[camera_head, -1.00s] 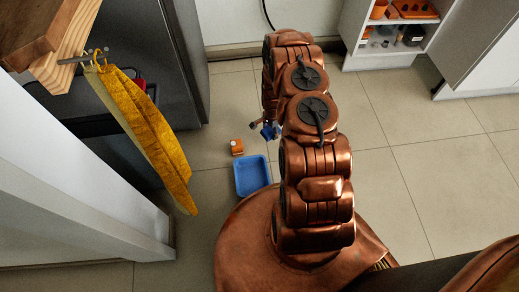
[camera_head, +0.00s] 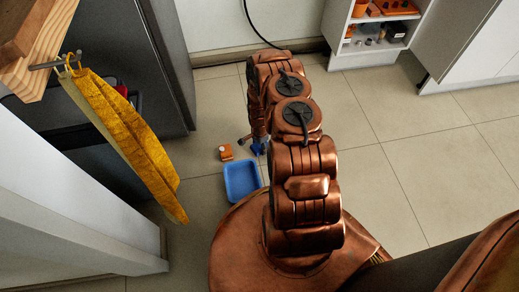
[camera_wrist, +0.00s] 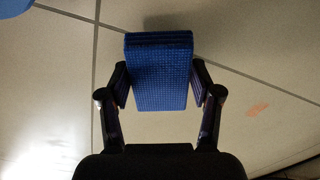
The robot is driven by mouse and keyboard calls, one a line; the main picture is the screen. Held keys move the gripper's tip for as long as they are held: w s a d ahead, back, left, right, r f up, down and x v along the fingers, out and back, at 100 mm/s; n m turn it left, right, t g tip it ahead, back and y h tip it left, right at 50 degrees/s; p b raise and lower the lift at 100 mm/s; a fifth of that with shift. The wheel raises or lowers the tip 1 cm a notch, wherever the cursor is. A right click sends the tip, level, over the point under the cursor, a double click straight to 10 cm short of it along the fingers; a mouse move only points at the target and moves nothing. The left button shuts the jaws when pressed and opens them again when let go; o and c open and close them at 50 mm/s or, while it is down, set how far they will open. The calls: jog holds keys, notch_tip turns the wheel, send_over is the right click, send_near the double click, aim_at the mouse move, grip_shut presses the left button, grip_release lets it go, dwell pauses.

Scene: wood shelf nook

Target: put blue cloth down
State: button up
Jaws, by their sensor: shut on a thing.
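The blue cloth (camera_wrist: 160,75) is a folded, textured blue block in the wrist view. My gripper (camera_wrist: 160,88) is shut on it, one finger on each side. Tiled floor shows beyond the cloth; how high it is held I cannot tell. In the head view a small blue bit of the cloth (camera_head: 259,148) shows beside my arm, and my gripper (camera_head: 254,140) is mostly hidden by the arm.
A blue tray (camera_head: 242,181) and a small orange-and-white object (camera_head: 225,152) are on the floor left of my arm. A yellow cloth (camera_head: 125,135) hangs from a hook at the left. An open shelf (camera_head: 372,45) stands at the back right. Floor at the right is clear.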

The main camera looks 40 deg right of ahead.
jog(key=shift+f, duration=1.15)
jog(key=shift+f+b, duration=0.2)
jog(key=shift+b, duration=0.15)
jog(key=o, duration=1)
jog(key=shift+r, duration=0.1)
